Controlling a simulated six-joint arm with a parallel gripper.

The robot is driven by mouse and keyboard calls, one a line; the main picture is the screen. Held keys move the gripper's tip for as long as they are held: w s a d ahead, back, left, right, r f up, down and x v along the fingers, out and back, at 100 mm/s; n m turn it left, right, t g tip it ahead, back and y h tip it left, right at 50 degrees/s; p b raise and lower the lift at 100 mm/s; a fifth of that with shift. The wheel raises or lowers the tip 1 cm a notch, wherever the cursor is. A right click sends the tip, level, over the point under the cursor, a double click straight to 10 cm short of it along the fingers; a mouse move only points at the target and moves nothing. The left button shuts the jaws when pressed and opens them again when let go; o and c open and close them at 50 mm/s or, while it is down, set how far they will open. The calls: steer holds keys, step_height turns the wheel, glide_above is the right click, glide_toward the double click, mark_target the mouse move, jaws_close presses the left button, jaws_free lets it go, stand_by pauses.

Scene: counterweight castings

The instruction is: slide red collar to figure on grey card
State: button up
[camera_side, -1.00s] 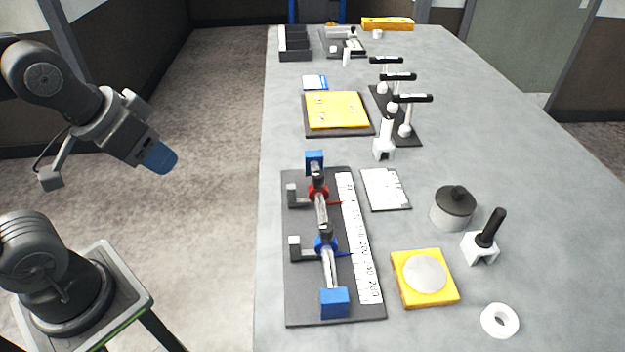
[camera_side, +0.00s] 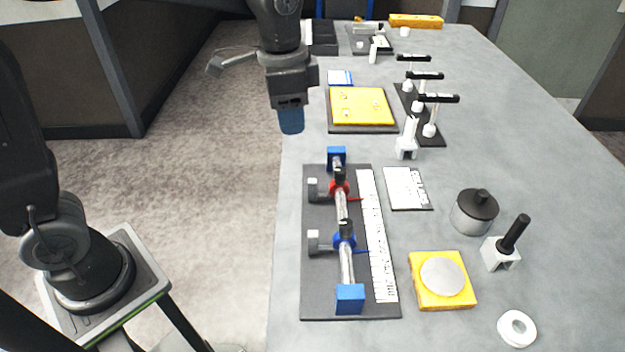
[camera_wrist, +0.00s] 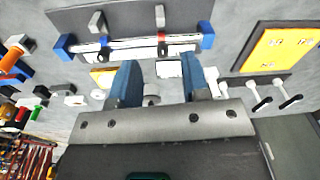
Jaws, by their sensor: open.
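The red collar (camera_side: 340,189) sits on a metal rail (camera_side: 347,265) over a dark base board (camera_side: 325,280), toward the far end. Its red pointer reaches toward a white printed scale (camera_side: 378,240). A blue collar (camera_side: 344,241) is nearer on the same rail. A pale card (camera_side: 408,188) lies right of the board; its print is too small to read. My gripper (camera_side: 291,122) is above and left of the board's far end, clear of the collars. In the wrist view my gripper (camera_wrist: 160,62) is open and empty, with the red collar (camera_wrist: 161,40) beyond its fingers.
Blue end blocks (camera_side: 349,299) hold the rail; grey posts (camera_side: 313,240) stand at its left. A yellow pad with a disc (camera_side: 442,278), a lidded grey pot (camera_side: 475,211) and a white ring (camera_side: 516,328) stand to the right. A yellow board (camera_side: 361,106) lies behind.

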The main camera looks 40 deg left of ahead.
mark_target(312, 180)
steer(key=shift+m+g, duration=0.5)
steer(key=shift+m, duration=0.2)
steer(key=w+f, duration=0.1)
steer(key=f, duration=0.4)
steer(key=w+d+f, duration=0.1)
steer(key=f, duration=0.4)
steer(key=w+d+f, duration=0.1)
steer(key=f, duration=0.5)
jaws_close()
